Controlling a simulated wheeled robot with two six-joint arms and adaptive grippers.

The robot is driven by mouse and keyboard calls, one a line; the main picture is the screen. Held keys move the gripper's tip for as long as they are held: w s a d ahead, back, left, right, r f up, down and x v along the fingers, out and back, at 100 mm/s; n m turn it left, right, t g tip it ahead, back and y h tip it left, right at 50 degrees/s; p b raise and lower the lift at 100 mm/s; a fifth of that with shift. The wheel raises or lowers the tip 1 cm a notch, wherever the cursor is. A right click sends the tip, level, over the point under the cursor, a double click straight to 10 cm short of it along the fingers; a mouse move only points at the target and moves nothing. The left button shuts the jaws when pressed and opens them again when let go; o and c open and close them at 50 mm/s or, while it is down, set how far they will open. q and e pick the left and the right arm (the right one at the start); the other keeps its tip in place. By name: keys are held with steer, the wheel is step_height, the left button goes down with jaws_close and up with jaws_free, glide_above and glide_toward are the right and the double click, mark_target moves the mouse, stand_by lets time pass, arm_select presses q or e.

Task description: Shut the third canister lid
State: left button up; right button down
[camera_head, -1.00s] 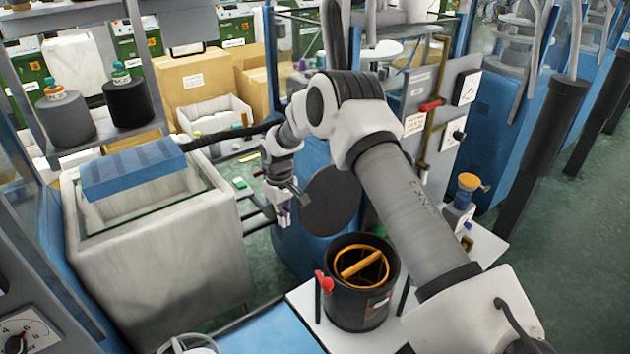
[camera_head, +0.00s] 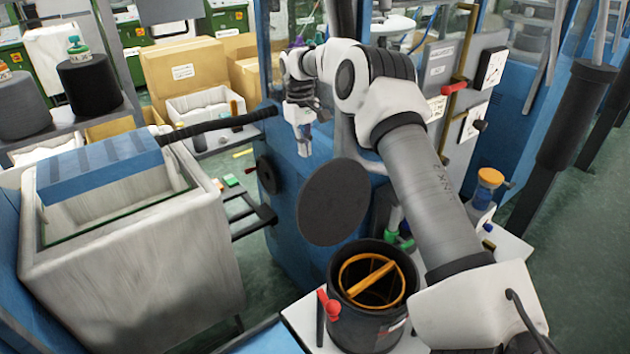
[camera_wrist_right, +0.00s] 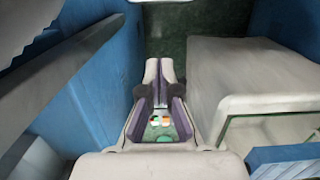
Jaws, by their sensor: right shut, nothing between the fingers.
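A dark canister (camera_head: 345,322) with an orange ring and crossbar inside its mouth stands on a white table in the head view. Its round dark lid (camera_head: 333,202) is open, raised on edge behind and left of the mouth. My right gripper (camera_head: 304,152) is above and behind the lid, pointing down, apart from it in the picture. It is shut and empty. The wrist view shows its fingers (camera_wrist_right: 160,82) too, with no canister or lid in that view. My left gripper is not in view. I cannot tell from the frames which canister is third.
A pale bin (camera_head: 130,265) with a blue cover (camera_head: 100,175) stands at the left. A blue machine body (camera_head: 290,215) is behind the lid. A bottle with an orange top (camera_head: 487,190) stands on the white table (camera_head: 300,318). Green floor shows between bin and machine.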

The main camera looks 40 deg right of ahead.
steer(key=s+f+p, duration=0.4)
steer(key=f+p, duration=0.1)
steer(key=f, duration=0.2)
steer(key=shift+s+f+p, duration=0.25)
steer(key=shift+f+p, duration=0.1)
steer(key=shift+w+f, duration=0.1)
steer(key=shift+w, duration=0.1)
